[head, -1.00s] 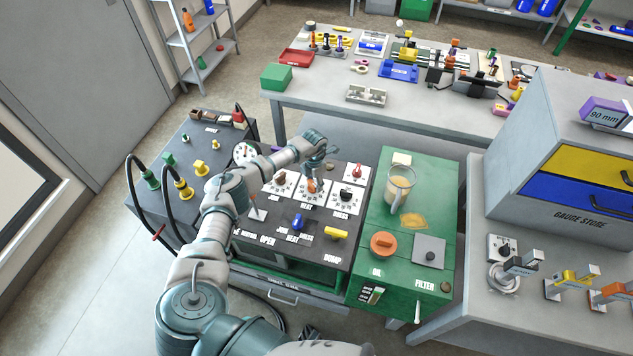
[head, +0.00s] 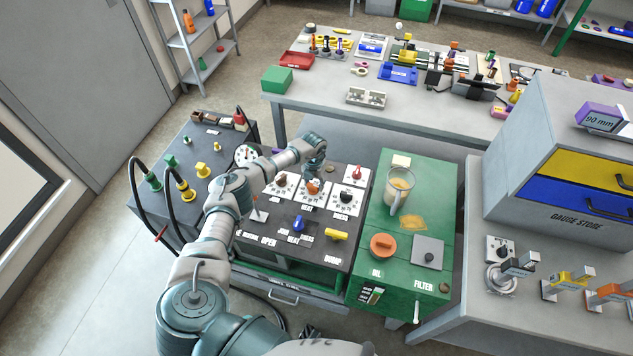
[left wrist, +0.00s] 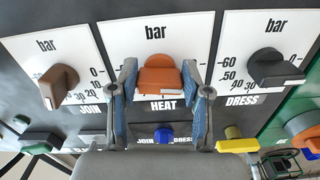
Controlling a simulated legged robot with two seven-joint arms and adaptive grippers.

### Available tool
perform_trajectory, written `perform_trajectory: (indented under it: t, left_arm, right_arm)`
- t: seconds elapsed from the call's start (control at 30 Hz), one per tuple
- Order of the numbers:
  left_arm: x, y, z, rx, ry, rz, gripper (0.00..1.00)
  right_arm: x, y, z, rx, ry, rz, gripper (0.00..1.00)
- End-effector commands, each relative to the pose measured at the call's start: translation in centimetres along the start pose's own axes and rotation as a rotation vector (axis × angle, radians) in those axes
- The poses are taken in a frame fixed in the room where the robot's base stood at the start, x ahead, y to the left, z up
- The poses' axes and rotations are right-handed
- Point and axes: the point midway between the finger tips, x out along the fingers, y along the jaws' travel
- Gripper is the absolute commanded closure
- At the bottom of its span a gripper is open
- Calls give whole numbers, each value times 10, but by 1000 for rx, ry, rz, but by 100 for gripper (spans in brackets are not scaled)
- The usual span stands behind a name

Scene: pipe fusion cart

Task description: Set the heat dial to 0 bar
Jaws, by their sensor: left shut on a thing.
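The orange heat dial (head: 313,188) sits on a white scale plate in the middle of the dark control panel. In the left wrist view the dial (left wrist: 160,76) stands above the HEAT label, with a pale mark along its lower edge. My left gripper (left wrist: 161,88) has one blue-padded finger on each side of the dial and is shut on it. In the head view my left gripper (head: 314,176) comes down over the dial from behind. The fingers and dial hide the heat scale's numbers, so its reading cannot be told. My right gripper is not in view.
The brown join dial (left wrist: 59,84) and black dress dial (left wrist: 274,68) flank the heat dial closely. A blue lever (head: 298,224) and yellow handle (head: 336,234) are in front. A green unit with a jug (head: 398,190) stands to the right.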

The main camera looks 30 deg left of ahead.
Motion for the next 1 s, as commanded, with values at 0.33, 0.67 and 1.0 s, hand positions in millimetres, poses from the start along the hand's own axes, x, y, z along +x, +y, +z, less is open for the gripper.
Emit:
perform_trajectory:
  t: [0.33,0.67,1.0]
  left_arm:
    - [4,-1,-4,-124,11,0,87]
    - [5,-2,-4,-141,13,0,87]
    - [4,-2,-3,-141,9,0,27]
  right_arm:
    - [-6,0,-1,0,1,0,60]
    - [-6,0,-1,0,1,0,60]
    - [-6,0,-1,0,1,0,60]
